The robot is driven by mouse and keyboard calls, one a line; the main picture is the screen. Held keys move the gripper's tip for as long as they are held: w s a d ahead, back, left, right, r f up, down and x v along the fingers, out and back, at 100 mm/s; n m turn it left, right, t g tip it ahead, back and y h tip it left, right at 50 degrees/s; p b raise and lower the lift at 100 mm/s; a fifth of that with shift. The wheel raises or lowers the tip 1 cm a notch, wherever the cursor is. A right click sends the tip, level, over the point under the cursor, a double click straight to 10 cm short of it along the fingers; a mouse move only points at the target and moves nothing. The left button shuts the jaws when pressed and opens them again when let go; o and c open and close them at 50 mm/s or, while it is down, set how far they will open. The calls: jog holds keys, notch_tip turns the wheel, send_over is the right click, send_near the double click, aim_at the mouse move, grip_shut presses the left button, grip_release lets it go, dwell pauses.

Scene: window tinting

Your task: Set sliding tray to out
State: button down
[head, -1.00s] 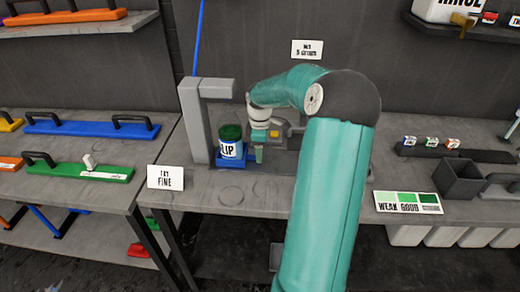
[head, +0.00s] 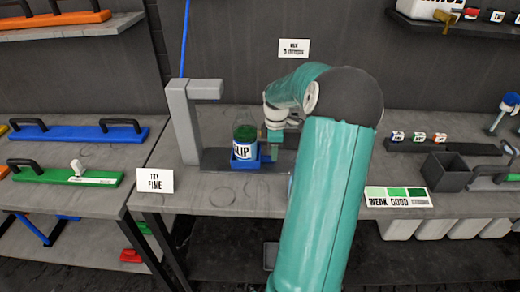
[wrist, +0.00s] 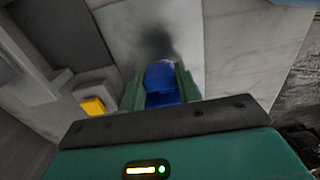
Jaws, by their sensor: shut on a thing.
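The sliding tray (head: 248,161) is a small blue holder on the dark base of the grey dispenser stand (head: 184,125), to the right of its upright. A clear bottle (head: 244,133) with dark green contents and a label ending in "LIP" stands upright in it. My gripper (head: 275,147) is at the tray's right side. In the wrist view my gripper (wrist: 160,88) has its green fingers shut on a blue part of the tray (wrist: 160,78). The bottle does not show clearly there, and my arm hides the right part of the stand's base.
A "TRY FINE" card (head: 154,181) stands at the bench's left front. A colour chart (head: 398,197) and a dark open box (head: 446,171) are to the right. The bench front before the tray is clear. A yellow block (wrist: 92,106) shows beside my gripper.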

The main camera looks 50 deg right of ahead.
jog(key=shift+s+d, duration=0.75)
jog(key=shift+s, duration=0.2)
jog(key=shift+s+d, duration=0.7)
jog(key=shift+s, duration=0.2)
jog(key=c, duration=1)
grip_release()
jog(key=shift+s+d, duration=0.1)
jog(key=shift+r, duration=0.3)
notch_tip(320, 180, up, 13)
jog(key=shift+r, duration=0.1)
